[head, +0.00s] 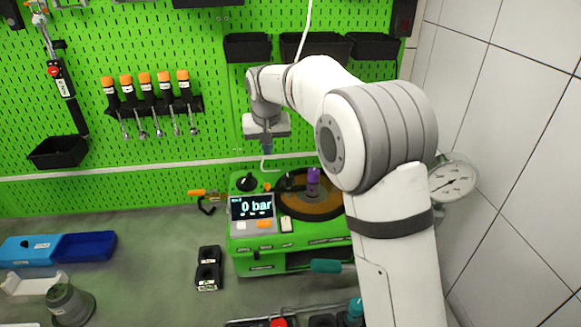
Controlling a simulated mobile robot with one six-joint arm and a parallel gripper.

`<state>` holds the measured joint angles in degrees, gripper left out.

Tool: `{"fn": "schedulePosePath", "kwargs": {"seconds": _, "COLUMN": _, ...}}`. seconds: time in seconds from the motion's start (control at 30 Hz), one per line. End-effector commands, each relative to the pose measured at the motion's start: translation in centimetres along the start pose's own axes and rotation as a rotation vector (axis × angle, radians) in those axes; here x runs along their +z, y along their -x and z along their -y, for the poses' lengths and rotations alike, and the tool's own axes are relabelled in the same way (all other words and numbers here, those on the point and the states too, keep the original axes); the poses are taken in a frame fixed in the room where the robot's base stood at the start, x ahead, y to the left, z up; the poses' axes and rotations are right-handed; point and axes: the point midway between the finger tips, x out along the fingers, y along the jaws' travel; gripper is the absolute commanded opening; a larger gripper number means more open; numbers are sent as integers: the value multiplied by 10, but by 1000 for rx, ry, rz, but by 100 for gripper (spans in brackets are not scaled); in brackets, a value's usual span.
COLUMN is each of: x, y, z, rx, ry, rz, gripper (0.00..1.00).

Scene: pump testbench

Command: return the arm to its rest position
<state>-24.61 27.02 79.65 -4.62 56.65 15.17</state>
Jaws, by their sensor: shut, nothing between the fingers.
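My white and grey arm (395,245) rises from the bottom right, bends at a large grey joint and reaches back toward the green pegboard. My gripper (267,148) is at its far end, pointing down above the back of the green pump testbench (300,260). It is shut and looks empty. It is small in the picture, and its gap to the bench is hard to judge. The testbench has a display (252,207) reading "0 bar" and a round brown and black plate (311,195) with a purple part (313,180). My arm hides the bench's right side.
A pressure gauge (453,178) is close to my arm's right, by the tiled wall. Black bins (325,45) hang behind the arm. Orange-handled tools (145,90) hang at left. Blue trays (60,246) and a black block (208,267) stand on the grey table, with free room between them.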

Motion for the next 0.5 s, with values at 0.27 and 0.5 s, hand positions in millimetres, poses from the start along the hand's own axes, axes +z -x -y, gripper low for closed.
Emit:
{"fn": "schedulePosePath", "kwargs": {"seconds": 0.27, "x": 22, "y": 16, "z": -28, "rx": 5, "ry": -17, "rz": -2, "gripper": 0}}
{"fn": "schedulePosePath", "kwargs": {"seconds": 0.5, "x": 99, "y": 52, "z": -94, "rx": 19, "ry": -61, "rz": -3, "gripper": 0}}
